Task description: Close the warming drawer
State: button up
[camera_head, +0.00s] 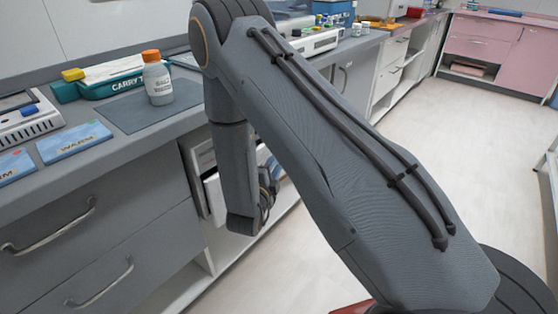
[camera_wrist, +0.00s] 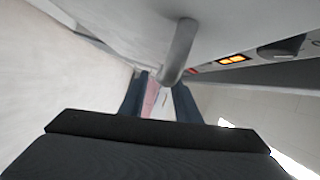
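The warming drawer (camera_head: 213,196) is a white unit under the counter in the head view. Its front seems to stand out from the cabinet, but my arm hides much of it. In the wrist view, its pale front (camera_wrist: 120,25) fills the top, with a grey bar handle (camera_wrist: 179,52) sticking out toward my fingers. My gripper (camera_wrist: 160,98) is open, its two dark fingers apart with a gap between them. The handle's end is close to the fingertips; I cannot tell whether they touch. In the head view my gripper is mostly hidden behind my arm.
An orange-lit control panel (camera_wrist: 232,59) with a dark knob (camera_wrist: 280,47) sits beside the drawer front. Grey drawers (camera_head: 85,230) are left of it. The floor (camera_head: 470,120) to the right is clear.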

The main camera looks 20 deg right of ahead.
jog(key=shift+x, duration=1.6)
grip_shut()
